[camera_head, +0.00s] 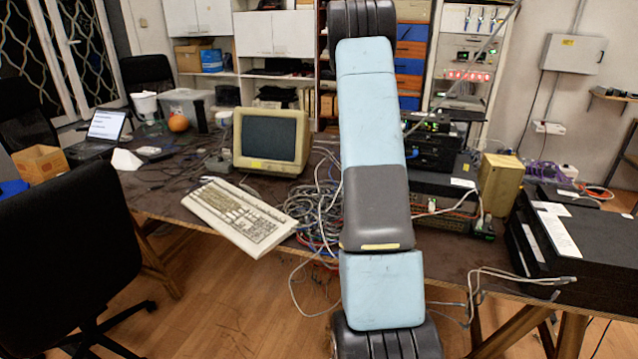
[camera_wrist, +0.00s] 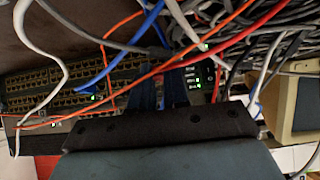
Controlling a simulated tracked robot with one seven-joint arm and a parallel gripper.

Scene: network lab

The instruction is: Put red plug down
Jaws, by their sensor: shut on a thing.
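In the wrist view, my gripper (camera_wrist: 165,92) shows as dark blue fingers beyond the black bracket. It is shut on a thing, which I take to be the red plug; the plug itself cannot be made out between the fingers. A red cable (camera_wrist: 240,38) runs from the upper right down to the left across the fingers. Behind them are rows of ports on network switches (camera_wrist: 50,101), with small green lights. In the head view, my arm fills the middle and my gripper is hidden.
Orange, blue and white cables hang close around the gripper. In the head view, stacked network devices (camera_head: 436,150) stand right of my arm, with loose cables (camera_head: 318,210) to its left. A keyboard (camera_head: 238,213) and an old monitor (camera_head: 270,138) stand on the table.

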